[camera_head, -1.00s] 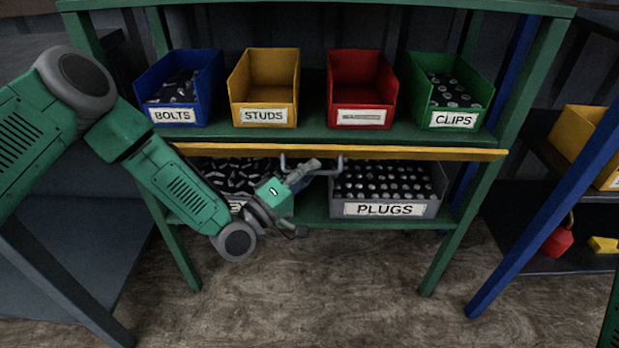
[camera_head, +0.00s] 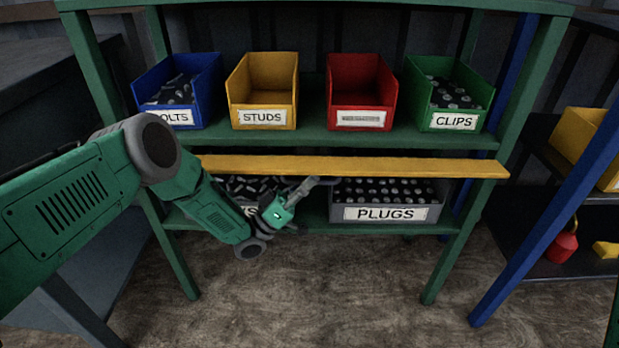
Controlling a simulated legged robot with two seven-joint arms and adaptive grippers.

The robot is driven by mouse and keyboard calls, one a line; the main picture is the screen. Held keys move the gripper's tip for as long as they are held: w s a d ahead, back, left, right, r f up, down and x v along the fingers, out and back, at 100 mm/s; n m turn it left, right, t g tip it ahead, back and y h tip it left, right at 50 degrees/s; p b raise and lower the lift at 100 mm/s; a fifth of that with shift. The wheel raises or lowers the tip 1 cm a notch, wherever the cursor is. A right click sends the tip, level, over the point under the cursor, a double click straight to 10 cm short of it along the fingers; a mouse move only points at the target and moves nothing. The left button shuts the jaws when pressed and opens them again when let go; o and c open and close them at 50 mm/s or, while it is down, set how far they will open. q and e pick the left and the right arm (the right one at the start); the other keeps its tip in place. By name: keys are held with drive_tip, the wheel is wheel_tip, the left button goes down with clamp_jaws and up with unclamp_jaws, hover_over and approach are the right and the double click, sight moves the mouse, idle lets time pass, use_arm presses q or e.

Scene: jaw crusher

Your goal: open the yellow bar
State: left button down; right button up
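The yellow bar (camera_head: 400,167) runs across the front of the green shelf rack, just below the upper shelf. Its broad face shows, and it stands a little apart from the shelf edge. My arm reaches in from the left, and the left end of the bar is close to it. My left gripper (camera_head: 306,205) is below the middle of the bar, in front of the lower bins. Its fingers look spread apart, with the upper one near the bar's underside. A bit of grey handle (camera_head: 328,182) shows under the bar; most of it is hidden. My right gripper is out of view.
Blue, yellow, red and green bins (camera_head: 264,90) stand on the upper shelf. The PLUGS bin (camera_head: 391,213) and another partly hidden bin stand on the lower shelf. A blue post (camera_head: 545,225) is at right. The floor in front is clear.

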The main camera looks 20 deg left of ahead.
use_arm(q)
drive_tip(key=shift+s+d+f+m+g+h, duration=0.1)
drive_tip(key=shift+d+f+m+g+h, duration=0.25)
drive_tip(key=shift+m+g, duration=0.2)
drive_tip(key=shift+s+d+f+m+g+h, duration=0.1)
drive_tip(key=shift+f+m+g+h, duration=0.15)
drive_tip(key=shift+f+m+g, duration=0.3)
drive_tip(key=shift+r+m+g+h, duration=0.15)
drive_tip(key=shift+m+g+h, duration=0.15)
drive_tip(key=shift+m, duration=0.2)
drive_tip(key=c, duration=1.6)
unclamp_jaws()
drive_tip(key=shift+w, duration=0.1)
drive_tip(key=shift+w+r, duration=0.1)
drive_tip(key=shift+r, duration=0.1)
drive_tip(key=v, duration=1.2)
drive_tip(key=shift+f, duration=0.2)
drive_tip(key=shift+d, duration=0.1)
